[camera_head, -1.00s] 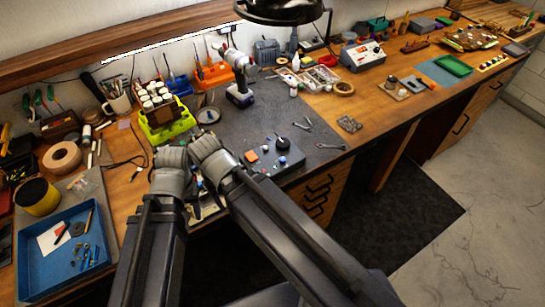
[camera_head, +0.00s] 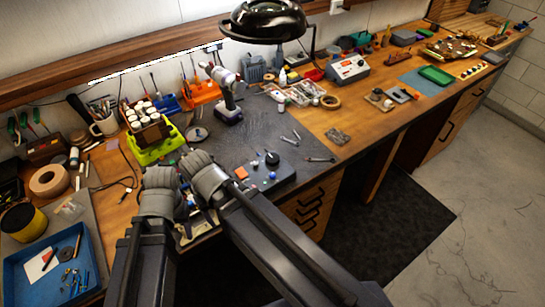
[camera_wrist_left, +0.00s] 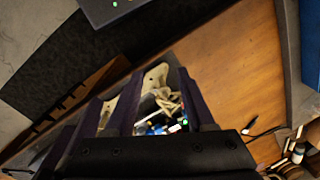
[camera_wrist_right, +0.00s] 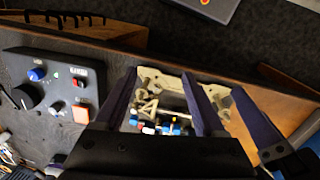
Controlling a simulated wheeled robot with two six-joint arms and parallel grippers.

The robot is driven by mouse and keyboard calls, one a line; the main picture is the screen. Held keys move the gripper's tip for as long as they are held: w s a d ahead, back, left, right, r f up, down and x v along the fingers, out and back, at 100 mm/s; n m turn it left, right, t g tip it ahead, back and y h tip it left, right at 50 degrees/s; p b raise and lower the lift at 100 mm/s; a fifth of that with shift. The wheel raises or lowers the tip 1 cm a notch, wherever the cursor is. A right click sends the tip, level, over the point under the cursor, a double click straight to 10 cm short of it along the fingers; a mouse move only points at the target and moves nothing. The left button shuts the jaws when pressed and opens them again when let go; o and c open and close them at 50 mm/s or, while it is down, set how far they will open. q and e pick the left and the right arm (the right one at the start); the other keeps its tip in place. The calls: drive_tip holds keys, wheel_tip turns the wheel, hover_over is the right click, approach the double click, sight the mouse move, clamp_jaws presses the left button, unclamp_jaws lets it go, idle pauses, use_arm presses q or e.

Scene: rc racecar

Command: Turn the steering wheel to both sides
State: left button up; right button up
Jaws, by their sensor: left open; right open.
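A pale beige mechanical frame with small blue, red and white parts (camera_head: 190,232) lies low at the bench's front edge, mostly hidden by my arms. It shows between the fingers in the left wrist view (camera_wrist_left: 155,77) and the right wrist view (camera_wrist_right: 158,82). My left gripper (camera_head: 180,208) is open over it, and my right gripper (camera_wrist_right: 160,78) is open close beside the left. I cannot tell whether either touches the frame. No steering wheel is clearly identifiable. A grey control box (camera_head: 285,183) with a black knob (camera_head: 271,158) stands just right of the grippers.
A green rack of white-capped jars (camera_head: 150,155) and a cordless drill (camera_head: 228,105) stand behind. A blue tray (camera_head: 15,285) is at left. A black lamp (camera_head: 263,20) hangs above. Loose wrenches (camera_head: 290,141) lie on the dark mat.

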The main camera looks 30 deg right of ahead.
sight(272, 157)
drive_tip(key=shift+o, duration=1.3)
drive_tip(key=w+d+r+m+p, duration=0.1)
drive_tip(key=w+d+m, duration=0.3)
drive_tip(key=w, duration=0.2)
drive_tip(key=shift+d+r, duration=0.25)
drive_tip(key=shift+r, duration=0.15)
drive_tip(key=w+d+m, duration=0.1)
drive_tip(key=d, duration=0.1)
drive_tip(key=w+d+r+m+p, duration=0.1)
drive_tip(key=w+d+m, duration=0.1)
drive_tip(key=w+d+m+p, duration=0.1)
drive_tip(key=w+d+m, duration=0.1)
drive_tip(key=d, duration=0.1)
drive_tip(key=shift+w+r+y, duration=0.2)
drive_tip(key=shift+r+y, duration=0.1)
drive_tip(key=w+d+m, duration=0.1)
drive_tip(key=d+m, duration=0.1)
drive_tip(key=d, duration=0.2)
drive_tip(key=w+d+r+m+p, duration=0.1)
drive_tip(key=w+d+m, duration=0.1)
drive_tip(key=d, duration=0.2)
drive_tip(key=w+d+m+p, duration=0.1)
drive_tip(key=d+m, duration=0.2)
drive_tip(key=d, duration=0.1)
drive_tip(key=shift+w+d+r+y, duration=0.25)
drive_tip(key=shift+w+r+y, duration=0.05)
drive_tip(key=shift+w+r, duration=0.1)
use_arm(q)
wheel_tip(272, 157, up, 5)
drive_tip(key=shift+r, duration=0.1)
